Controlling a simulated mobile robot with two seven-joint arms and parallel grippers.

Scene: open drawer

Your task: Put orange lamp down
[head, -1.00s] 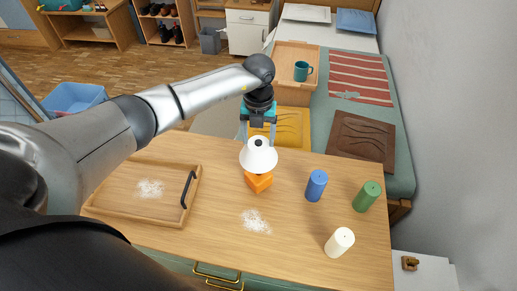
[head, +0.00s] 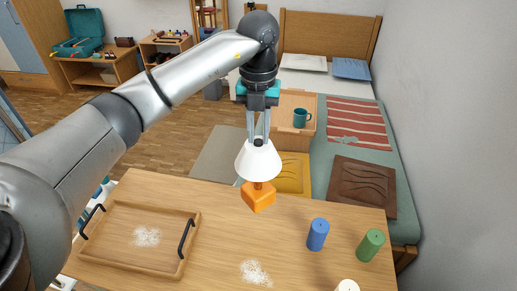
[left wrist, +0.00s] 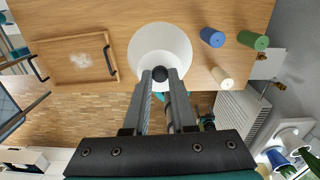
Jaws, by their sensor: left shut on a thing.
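The orange lamp (head: 258,199) has a white cone shade and an orange block base. It is upright over the far edge of the wooden table top (head: 222,234). My left gripper (head: 257,140) comes down from above and is shut on the knob at the top of the shade. In the left wrist view the white shade (left wrist: 160,46) sits between the fingertips, and it hides the base. I cannot tell for sure whether the base touches the table. My right gripper is not in view.
A wooden tray (head: 194,226) with black handles is at left, white powder (head: 255,273) near the front. Blue (head: 317,235), green (head: 370,245) and white (head: 347,286) cylinders stand at right. Beyond are a bed (head: 331,107) and a box with a teal mug (head: 300,117). Table around the lamp is clear.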

